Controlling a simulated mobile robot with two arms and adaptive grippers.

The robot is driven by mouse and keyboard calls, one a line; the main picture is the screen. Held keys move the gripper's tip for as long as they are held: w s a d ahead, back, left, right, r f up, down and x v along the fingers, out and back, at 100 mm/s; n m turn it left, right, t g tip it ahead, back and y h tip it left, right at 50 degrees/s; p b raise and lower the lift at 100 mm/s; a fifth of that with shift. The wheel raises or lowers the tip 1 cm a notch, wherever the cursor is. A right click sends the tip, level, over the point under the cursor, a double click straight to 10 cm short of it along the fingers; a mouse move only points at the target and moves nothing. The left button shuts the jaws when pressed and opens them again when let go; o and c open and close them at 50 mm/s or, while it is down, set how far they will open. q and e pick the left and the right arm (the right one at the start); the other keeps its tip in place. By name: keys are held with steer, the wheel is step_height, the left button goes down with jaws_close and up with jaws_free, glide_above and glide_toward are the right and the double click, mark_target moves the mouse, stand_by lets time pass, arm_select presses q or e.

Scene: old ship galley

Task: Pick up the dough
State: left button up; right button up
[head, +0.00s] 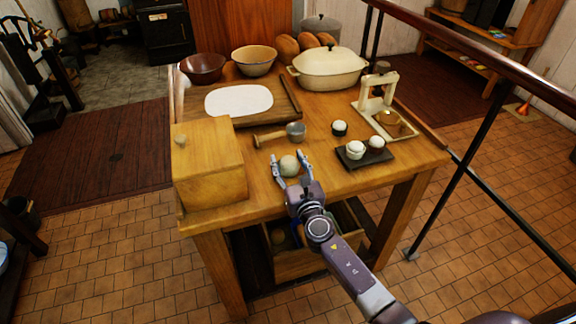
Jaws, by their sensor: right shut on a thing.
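The dough is a pale round ball (289,166) near the front edge of the wooden table (262,193). My right gripper (290,167) comes in from the lower right, with its two fingers on either side of the ball. It is shut on the dough. The ball appears to be at the tabletop; I cannot tell whether it is lifted. My left gripper is not in view.
A wooden box (208,165) stands left of the dough. A wooden-handled tool (276,135) lies just behind it. A dark tray (362,155) with small white-topped items is to the right. A cream lidded pot (328,70) and bowls (254,60) stand farther back.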

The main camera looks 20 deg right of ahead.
steer(key=c, duration=0.4)
steer(key=shift+r, duration=0.1)
steer(key=shift+c, duration=0.2)
